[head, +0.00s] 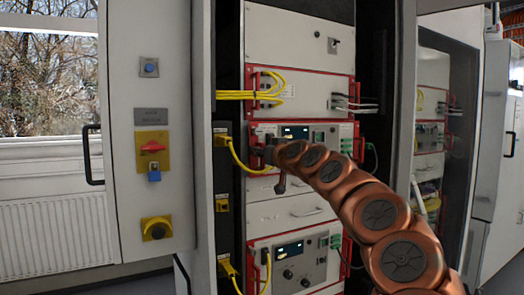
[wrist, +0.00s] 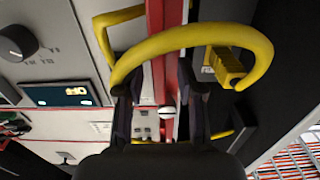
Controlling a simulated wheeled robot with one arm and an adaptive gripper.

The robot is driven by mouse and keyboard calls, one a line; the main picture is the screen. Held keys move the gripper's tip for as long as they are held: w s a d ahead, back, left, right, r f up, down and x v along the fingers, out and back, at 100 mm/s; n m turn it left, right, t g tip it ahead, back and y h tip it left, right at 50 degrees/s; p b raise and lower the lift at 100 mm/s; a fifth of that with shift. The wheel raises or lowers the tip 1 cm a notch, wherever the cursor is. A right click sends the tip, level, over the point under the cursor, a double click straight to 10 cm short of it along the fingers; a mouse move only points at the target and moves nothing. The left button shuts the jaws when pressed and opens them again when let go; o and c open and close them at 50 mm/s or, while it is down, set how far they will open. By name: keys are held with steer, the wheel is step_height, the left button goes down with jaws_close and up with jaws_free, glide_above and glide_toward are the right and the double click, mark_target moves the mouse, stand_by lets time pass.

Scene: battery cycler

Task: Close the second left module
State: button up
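The rack's upper display module (head: 323,132) has a red frame, a small lit screen and a yellow cable at its left. A similar lower display module (head: 300,262) sits below a plain drawer panel (head: 300,210). Which one the task names I cannot tell. My gripper (head: 268,156) is at the left edge of the upper display module. Contact is unclear.
A yellow cable (wrist: 190,38) arches across the fingers in the wrist view, ending at a yellow plug (wrist: 228,68). The open cabinet door (head: 150,90) stands left, with a red switch (head: 152,147). A glass door (head: 435,110) stands right.

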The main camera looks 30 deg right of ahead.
jaws_close()
stand_by(0.3)
stand_by(0.5)
